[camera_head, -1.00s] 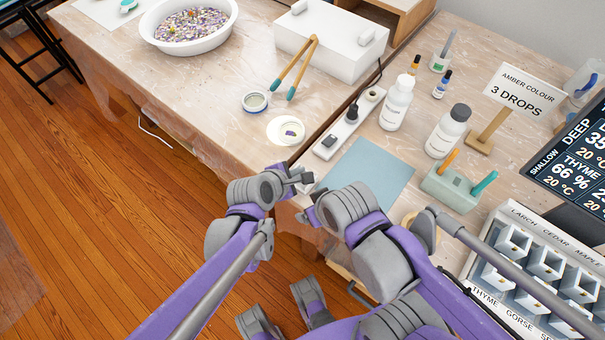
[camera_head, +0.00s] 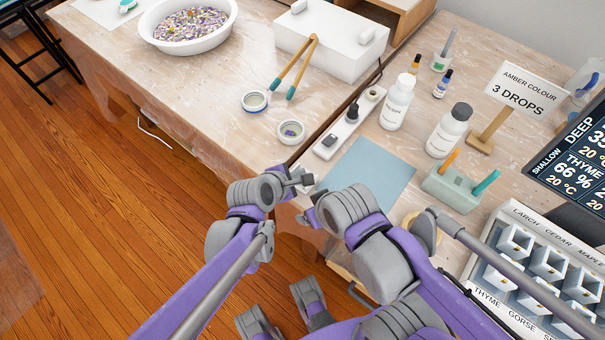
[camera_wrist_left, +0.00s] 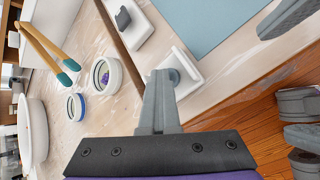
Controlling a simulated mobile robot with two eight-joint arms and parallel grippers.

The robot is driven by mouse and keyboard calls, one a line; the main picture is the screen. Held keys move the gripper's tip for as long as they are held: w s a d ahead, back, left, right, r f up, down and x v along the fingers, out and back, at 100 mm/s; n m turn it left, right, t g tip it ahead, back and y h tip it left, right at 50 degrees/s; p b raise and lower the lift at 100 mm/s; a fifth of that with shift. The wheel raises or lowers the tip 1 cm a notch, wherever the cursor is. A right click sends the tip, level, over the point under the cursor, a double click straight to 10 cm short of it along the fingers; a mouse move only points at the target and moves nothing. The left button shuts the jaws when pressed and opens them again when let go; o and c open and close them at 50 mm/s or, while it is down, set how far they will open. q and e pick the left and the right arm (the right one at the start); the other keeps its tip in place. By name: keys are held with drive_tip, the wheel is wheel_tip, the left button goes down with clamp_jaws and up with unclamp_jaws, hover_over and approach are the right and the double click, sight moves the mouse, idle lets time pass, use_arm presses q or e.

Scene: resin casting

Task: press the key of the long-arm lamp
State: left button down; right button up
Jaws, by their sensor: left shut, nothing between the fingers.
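My left gripper (camera_head: 303,180) is shut and empty at the front table edge. In the left wrist view its fingertips (camera_wrist_left: 166,78) are over a small white square plate (camera_wrist_left: 192,72) with a round grey part, at or very near it; contact is hard to judge. I cannot make out the key itself, and no lamp arm or head shows clearly. A small round dish (camera_head: 291,130) stands on the table beyond the gripper, evenly lit. My right gripper (camera_head: 310,216) is close by in front of the blue mat; its jaw opening is unclear.
A white power strip (camera_head: 330,145) and a blue mat (camera_head: 370,175) lie just beyond the grippers. A second round dish (camera_head: 254,101), wooden tongs (camera_head: 303,65), white bottles (camera_head: 397,103) and a mould tray (camera_head: 478,262) stand around. The table's left front is clear.

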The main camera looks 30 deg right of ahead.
use_arm(q)
drive_tip(key=shift+r+p, duration=0.3)
drive_tip(key=shift+r, duration=0.1)
wheel_tip(320, 180, up, 6)
drive_tip(key=p, duration=0.4)
drive_tip(key=shift+p, duration=0.3)
idle(0.4)
